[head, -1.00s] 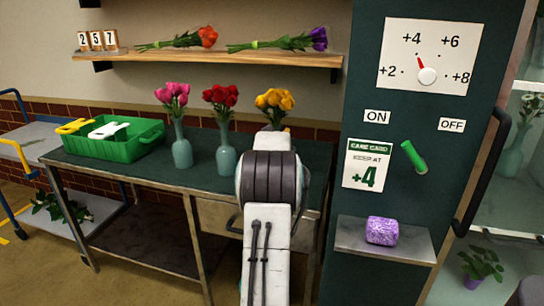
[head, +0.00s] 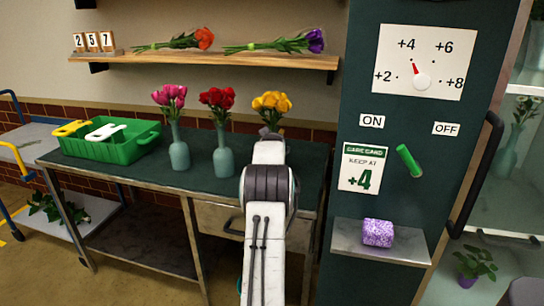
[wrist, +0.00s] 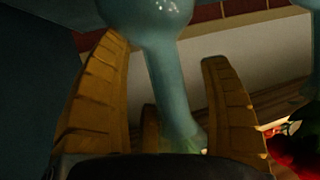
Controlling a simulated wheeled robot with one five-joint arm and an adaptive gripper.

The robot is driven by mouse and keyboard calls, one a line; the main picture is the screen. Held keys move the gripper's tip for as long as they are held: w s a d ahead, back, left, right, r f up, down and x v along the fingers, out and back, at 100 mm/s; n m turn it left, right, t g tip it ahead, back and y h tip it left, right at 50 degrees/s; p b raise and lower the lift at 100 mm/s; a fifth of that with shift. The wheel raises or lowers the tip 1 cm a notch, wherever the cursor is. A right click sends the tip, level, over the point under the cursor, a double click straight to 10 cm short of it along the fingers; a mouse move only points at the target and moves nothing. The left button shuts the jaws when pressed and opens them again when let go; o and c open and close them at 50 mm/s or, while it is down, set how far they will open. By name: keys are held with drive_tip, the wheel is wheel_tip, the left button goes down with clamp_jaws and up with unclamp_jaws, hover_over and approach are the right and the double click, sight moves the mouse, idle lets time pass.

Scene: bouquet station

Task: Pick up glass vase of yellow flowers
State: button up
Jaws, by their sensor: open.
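The yellow flowers (head: 271,105) stand upright at the right of the row on the dark table in the head view. Their vase is hidden there behind my arm. In the wrist view, which looks upside down, the blue-green glass vase (wrist: 172,85) shows its round body at the top and its narrow neck running down to a bit of green. My gripper (wrist: 166,55) has its ribbed yellow-brown fingers apart, one on each side of the neck. The gripper is open, and I cannot tell whether any finger touches the glass. In the head view my arm hides the gripper.
The red-flower vase (head: 222,150) stands just left, with the pink-flower vase (head: 178,150) beyond it. Red petals (wrist: 298,150) show close by in the wrist view. A green crate (head: 130,145) sits at the table's left. A wooden shelf (head: 205,65) hangs above; a dark cabinet (head: 385,205) stands right.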

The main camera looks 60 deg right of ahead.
idle(0.3)
drive_tip(key=c, duration=1.4)
drive_tip(key=shift+r, duration=0.25)
